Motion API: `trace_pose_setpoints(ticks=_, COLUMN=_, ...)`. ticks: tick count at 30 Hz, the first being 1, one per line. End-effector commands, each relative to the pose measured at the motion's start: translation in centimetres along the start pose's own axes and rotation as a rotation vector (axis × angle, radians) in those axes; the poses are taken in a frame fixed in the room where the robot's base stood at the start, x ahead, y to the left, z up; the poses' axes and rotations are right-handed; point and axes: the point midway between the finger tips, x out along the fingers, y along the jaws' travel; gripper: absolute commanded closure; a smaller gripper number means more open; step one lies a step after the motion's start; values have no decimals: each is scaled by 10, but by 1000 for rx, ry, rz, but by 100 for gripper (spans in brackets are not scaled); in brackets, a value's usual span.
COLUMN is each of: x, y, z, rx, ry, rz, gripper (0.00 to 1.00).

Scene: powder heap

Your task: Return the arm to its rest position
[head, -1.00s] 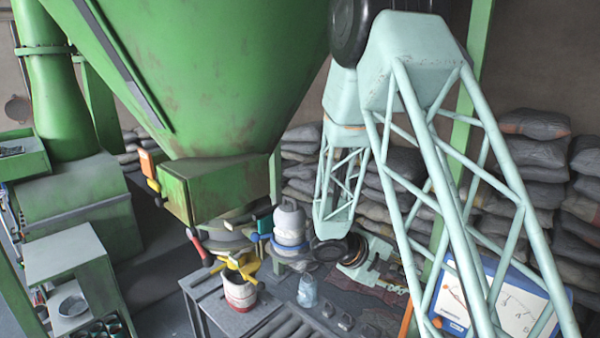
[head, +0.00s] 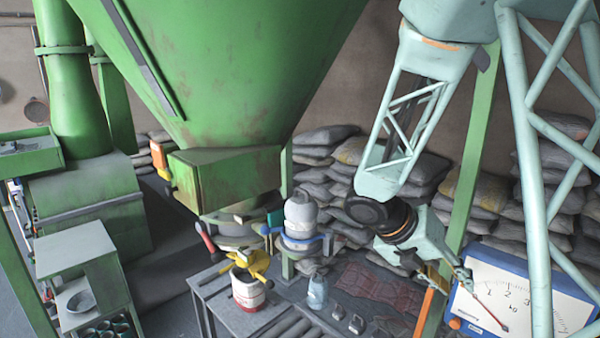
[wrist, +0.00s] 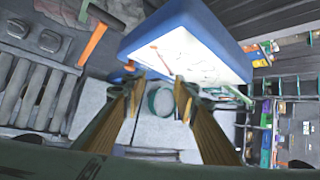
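My arm hangs down on the right side of the head view, in pale green lattice links. My gripper (head: 452,280) is at its lower end, just left of the dial scale (head: 520,295). In the wrist view my gripper (wrist: 158,84) has its two brownish fingers apart, with nothing held between them. Beyond the fingers are grey surfaces and a green ring (wrist: 160,100), which is apart from them. The blue-framed dial scale (wrist: 185,45) lies ahead of the fingertips.
A large green hopper (head: 220,70) fills the upper left. On the bench (head: 215,300) stand a white and red bucket (head: 247,288) and a clear bottle (head: 317,292). Stacked sacks (head: 480,205) line the back wall. A green post (head: 468,165) stands close behind my arm.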

Motion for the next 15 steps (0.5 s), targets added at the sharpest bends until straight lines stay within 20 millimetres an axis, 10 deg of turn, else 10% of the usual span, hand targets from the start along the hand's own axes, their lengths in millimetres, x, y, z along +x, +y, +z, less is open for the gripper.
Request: trace_pose_setpoints(ticks=15, x=-23, y=-41, z=-54, rx=536, ry=108, rz=60, gripper=73)
